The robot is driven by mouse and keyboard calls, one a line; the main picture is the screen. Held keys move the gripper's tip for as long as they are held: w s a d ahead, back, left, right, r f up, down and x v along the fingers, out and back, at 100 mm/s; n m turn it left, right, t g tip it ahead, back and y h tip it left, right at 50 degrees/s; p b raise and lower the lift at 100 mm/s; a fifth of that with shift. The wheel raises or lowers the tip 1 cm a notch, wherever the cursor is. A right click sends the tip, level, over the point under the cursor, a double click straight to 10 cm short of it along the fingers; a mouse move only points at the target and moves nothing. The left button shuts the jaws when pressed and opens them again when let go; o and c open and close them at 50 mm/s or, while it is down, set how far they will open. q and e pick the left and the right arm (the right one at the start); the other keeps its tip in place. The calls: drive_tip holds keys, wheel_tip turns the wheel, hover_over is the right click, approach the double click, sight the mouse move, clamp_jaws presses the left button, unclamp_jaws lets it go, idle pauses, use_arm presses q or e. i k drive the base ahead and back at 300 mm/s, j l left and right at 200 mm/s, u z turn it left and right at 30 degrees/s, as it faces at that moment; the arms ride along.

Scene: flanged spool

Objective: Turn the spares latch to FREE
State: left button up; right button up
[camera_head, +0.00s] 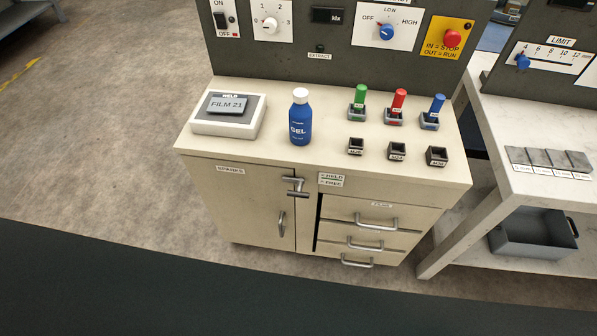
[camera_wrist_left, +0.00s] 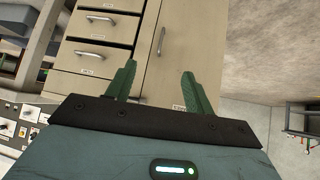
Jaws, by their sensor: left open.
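The spares latch (camera_head: 295,186) is a metal handle at the top right corner of the spares door (camera_head: 240,205), on the front of the cream cabinet. A small label plate (camera_head: 331,180) with HELD and FREE lines is to its right. I cannot tell surely which line the latch matches. My left gripper (camera_wrist_left: 158,77) is open and empty in the left wrist view, its green fingers in front of the cabinet. The door's vertical handle (camera_wrist_left: 161,42) shows between and beyond them. The latch is not visible there. Neither gripper shows in the head view.
On the cabinet top stand a blue GEL bottle (camera_head: 301,118), a FILM 21 box (camera_head: 228,113), coloured handles in holders and several small black sockets. Drawers (camera_head: 365,240) with protruding handles are right of the door. A bench with a grey tray (camera_head: 533,235) is further right.

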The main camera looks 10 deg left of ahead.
sight(298, 193)
drive_tip(key=i+l+u, duration=0.2)
drive_tip(key=l, duration=0.15)
drive_tip(key=l+u, duration=0.25)
drive_tip(key=l, duration=0.15)
drive_tip(key=i+l+u, duration=0.2)
drive_tip(key=l, duration=0.2)
